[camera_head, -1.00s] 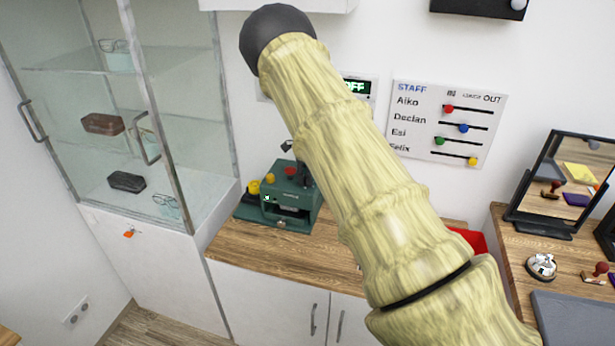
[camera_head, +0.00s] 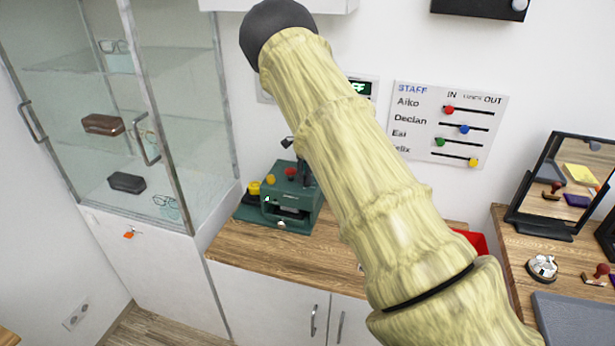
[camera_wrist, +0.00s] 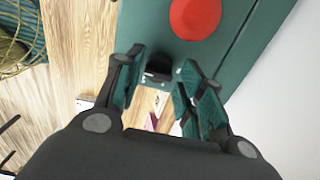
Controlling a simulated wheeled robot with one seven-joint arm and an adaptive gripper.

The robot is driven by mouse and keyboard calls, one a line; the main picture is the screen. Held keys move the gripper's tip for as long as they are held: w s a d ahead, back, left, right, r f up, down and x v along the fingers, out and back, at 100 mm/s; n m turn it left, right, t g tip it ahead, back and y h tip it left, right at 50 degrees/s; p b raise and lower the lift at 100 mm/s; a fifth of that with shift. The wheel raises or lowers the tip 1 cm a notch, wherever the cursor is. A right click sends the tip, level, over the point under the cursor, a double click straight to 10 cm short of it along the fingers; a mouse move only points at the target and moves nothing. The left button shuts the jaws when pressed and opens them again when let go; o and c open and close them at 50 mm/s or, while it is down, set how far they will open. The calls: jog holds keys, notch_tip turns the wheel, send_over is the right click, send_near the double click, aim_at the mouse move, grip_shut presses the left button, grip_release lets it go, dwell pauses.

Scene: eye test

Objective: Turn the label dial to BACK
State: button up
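No part can be read as the label dial, and no BACK marking is legible. In the wrist view the machine's green surface (camera_wrist: 145,22) carries the round red button (camera_wrist: 195,16). A small black part (camera_wrist: 159,68) on it shows between my fingertips. My gripper (camera_wrist: 163,73) is open, its two fingers apart; contact with the black part cannot be told. In the head view my arm mostly hides the gripper.
A wall display (camera_head: 360,87) with green letters is partly hidden by my arm. A staff board (camera_head: 447,125) with coloured sliders hangs to its right. A glass cabinet (camera_head: 105,120) stands at left. A red tray (camera_head: 472,242) and a mirror (camera_head: 565,185) are at right. Bare counter (camera_head: 265,255) lies in front of the machine.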

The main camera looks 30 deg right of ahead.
notch_tip(320, 180, up, 11)
jog(key=shift+f, duration=0.2)
dwell(0.6)
